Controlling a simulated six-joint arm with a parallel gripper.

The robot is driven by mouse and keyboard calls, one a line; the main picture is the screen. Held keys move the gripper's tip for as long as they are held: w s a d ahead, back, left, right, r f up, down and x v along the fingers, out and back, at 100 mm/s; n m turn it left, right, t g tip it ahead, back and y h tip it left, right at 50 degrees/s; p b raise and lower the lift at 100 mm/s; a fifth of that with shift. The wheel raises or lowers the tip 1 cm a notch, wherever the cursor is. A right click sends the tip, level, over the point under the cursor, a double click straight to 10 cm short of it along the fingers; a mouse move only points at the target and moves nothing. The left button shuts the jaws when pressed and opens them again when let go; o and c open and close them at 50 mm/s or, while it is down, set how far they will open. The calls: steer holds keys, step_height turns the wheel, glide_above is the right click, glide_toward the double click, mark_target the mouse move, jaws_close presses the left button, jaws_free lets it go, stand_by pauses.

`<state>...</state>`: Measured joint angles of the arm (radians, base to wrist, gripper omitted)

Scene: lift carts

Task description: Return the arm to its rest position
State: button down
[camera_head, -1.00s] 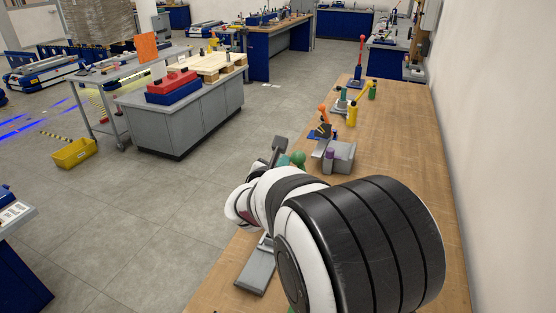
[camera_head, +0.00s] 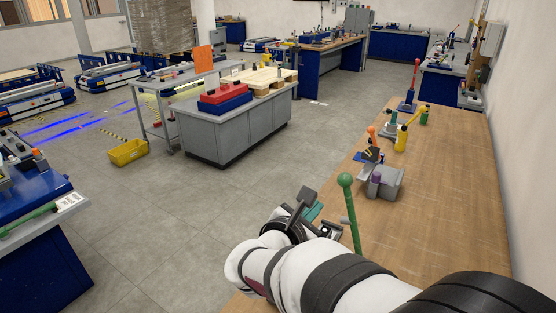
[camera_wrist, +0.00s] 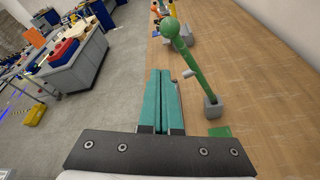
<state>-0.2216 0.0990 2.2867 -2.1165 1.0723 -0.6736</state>
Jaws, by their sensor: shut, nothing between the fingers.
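My arm stretches across the lower right of the head view, over the wooden bench (camera_head: 455,215). My gripper (camera_head: 312,211) is at its far end, above the bench's left edge. In the wrist view my gripper's teal fingers (camera_wrist: 164,75) lie together, shut, with nothing between them. A green lever with a ball top (camera_head: 346,182) stands beside the gripper, to its right. In the wrist view the green lever (camera_wrist: 185,60) leans out of a grey base on the bench, apart from the fingers. My arm hides the lever's lower end in the head view.
Grey and purple fixtures (camera_head: 380,182) and a yellow-handled lever (camera_head: 404,135) stand farther along the bench. A wall bounds its right. A grey cabinet (camera_head: 235,132) and a yellow bin (camera_head: 127,152) stand left, across open floor. The bench's middle is mostly clear.

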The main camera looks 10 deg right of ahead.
steer(key=s+d+f+m+g+y, duration=0.1)
steer(key=s+f+m+g, duration=0.15)
steer(key=s+m, duration=0.4)
steer(key=s+d+f+m+g, duration=0.1)
steer(key=s+m+g, duration=0.35)
steer(key=s, duration=0.25)
steer(key=s+d+f+m+g+y, duration=0.1)
steer(key=s+d+f+m+g, duration=0.1)
steer(key=s+m, duration=0.5)
steer(key=s+a+f+m+g+y, duration=0.1)
steer(key=s+a+m+y, duration=0.3)
steer(key=a, duration=0.3)
steer(key=s+a+f+m+g+y, duration=0.1)
steer(key=s+a+f+m+y, duration=0.1)
steer(key=s+a+m+y, duration=0.3)
steer(key=a+m, duration=0.2)
steer(key=a, duration=0.1)
steer(key=shift+s+a, duration=0.25)
steer(key=shift+s, duration=0.05)
